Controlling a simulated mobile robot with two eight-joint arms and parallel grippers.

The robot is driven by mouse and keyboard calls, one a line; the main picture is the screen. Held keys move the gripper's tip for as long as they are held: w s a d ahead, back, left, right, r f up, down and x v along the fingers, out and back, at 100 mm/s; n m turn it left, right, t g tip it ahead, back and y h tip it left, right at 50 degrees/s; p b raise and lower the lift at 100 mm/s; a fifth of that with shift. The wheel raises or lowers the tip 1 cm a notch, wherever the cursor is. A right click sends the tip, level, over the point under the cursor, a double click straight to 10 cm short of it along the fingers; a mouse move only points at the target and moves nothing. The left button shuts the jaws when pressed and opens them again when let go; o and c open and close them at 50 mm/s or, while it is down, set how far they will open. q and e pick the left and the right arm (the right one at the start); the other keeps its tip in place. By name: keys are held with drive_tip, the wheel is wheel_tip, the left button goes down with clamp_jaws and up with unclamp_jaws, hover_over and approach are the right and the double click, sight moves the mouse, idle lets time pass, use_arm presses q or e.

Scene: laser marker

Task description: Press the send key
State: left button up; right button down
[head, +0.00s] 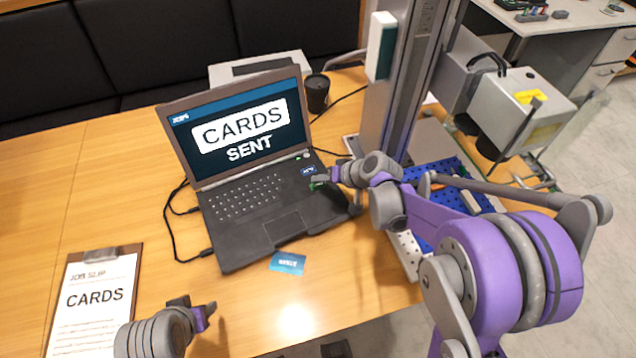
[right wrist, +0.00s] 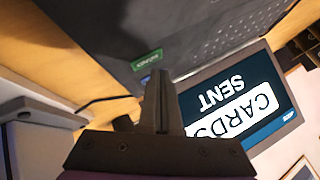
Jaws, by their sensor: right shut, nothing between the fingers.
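The black laptop (head: 234,215) stands open on the wooden table; its screen (head: 243,130) reads "CARDS SENT". The screen also shows upside down in the right wrist view (right wrist: 240,100). A green key (right wrist: 147,60), its label too blurred to read surely, lies on the laptop's deck; in the head view a sliver of green shows by the fingertips of my right gripper (head: 318,181). That gripper is shut and empty, its tips (right wrist: 160,75) close to the green key; contact cannot be told. My left gripper (head: 196,309) is low at the left, apart from the laptop.
A clipboard (head: 97,300) with a "CARDS" job slip lies at the left. A blue card (head: 288,263) lies in front of the laptop. A dark cup (head: 316,92) stands behind it. A grey machine column (head: 405,80) and blue perforated plate (head: 440,180) are at the right.

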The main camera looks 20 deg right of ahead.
sight(321, 189)
idle(0.3)
wheel_tip(321, 189, up, 5)
drive_tip(key=p, duration=0.3)
idle(0.9)
drive_tip(key=s+d+r+g+h+p, duration=0.1)
drive_tip(key=s+r+h+p, duration=0.1)
drive_tip(key=s, duration=1.1)
drive_tip(key=s+d+r+n+h+p, duration=0.1)
drive_tip(key=s+r, duration=0.4)
drive_tip(key=s, duration=0.8)
drive_tip(key=h+p, duration=0.1)
drive_tip(key=h, duration=0.1)
drive_tip(key=shift+d+g+h, duration=0.2)
drive_tip(key=shift+g+h, duration=0.1)
drive_tip(key=shift+g, duration=0.1)
